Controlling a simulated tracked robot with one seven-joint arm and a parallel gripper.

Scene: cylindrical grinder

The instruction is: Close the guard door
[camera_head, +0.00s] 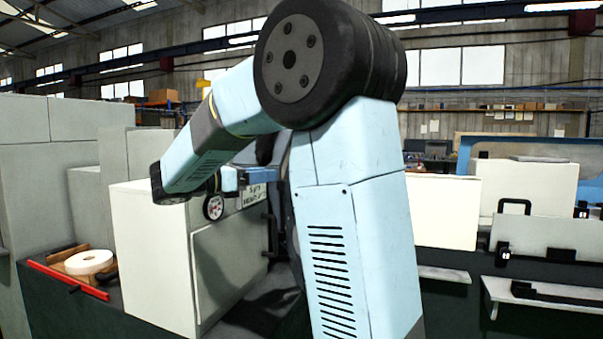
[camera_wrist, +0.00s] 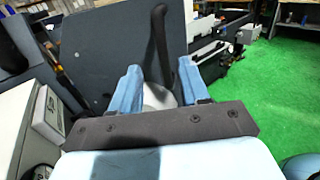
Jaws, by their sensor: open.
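My gripper (camera_wrist: 160,78) is open in the wrist view, its two blue fingers standing apart. A black upright bar handle (camera_wrist: 159,35) shows beyond and between the fingertips, in front of a large dark grey panel (camera_wrist: 105,45), which looks like the guard door. I cannot tell whether the fingers touch the handle. A pale rounded thing shows low between the fingers. In the head view my gripper (camera_head: 250,174) is small and partly hidden behind my arm, near the grey machine housing (camera_head: 228,265). The panel with the handle cannot be made out clearly there.
A grinding wheel (camera_head: 88,262) and a red bar (camera_head: 68,280) lie at the left of the head view. White panels with black handles (camera_head: 514,206) stand at the right. In the wrist view a pale control box (camera_wrist: 47,118) is close at left; green floor (camera_wrist: 270,90) is open at right.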

